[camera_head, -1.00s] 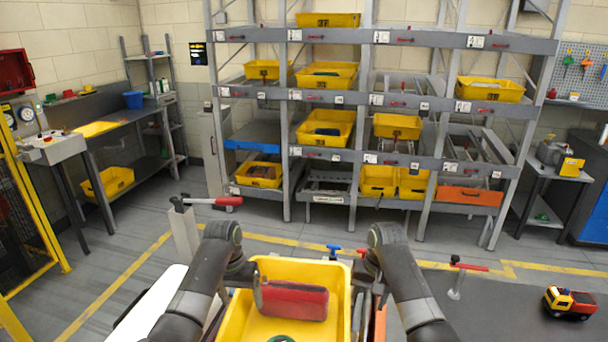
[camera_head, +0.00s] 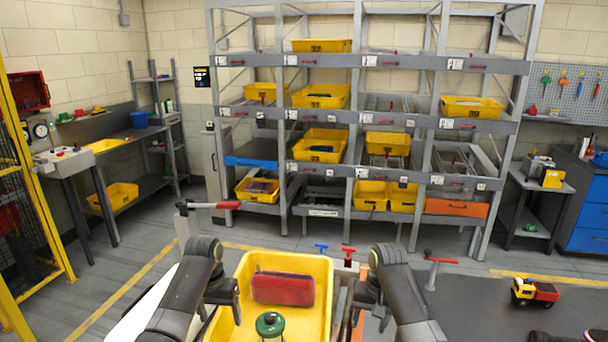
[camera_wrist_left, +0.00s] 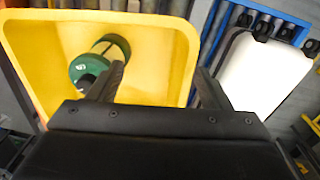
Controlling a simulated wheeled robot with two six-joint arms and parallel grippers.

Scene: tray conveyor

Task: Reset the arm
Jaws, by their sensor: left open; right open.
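A yellow tray (camera_head: 325,270) is in front of me between my two arms. A red box (camera_head: 283,289) lies in its far part. A green round object (camera_head: 270,324) stands nearer; the left wrist view shows it as a green-ended cylinder (camera_wrist_left: 113,48). My left gripper (camera_wrist_left: 158,88) is open and empty, with one finger over the tray beside the green object and the other outside the tray's rim. In the head view my left gripper (camera_head: 228,293) is beside the tray's left wall. My right gripper (camera_head: 366,291) is at the right; its fingers are hard to make out.
A tall rack (camera_head: 375,62) with yellow bins stands behind. A white panel (camera_wrist_left: 262,72) lies beside the tray. Red-handled levers (camera_head: 210,205) flank the tray on posts. A toy truck (camera_head: 535,292) is on the dark surface at right.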

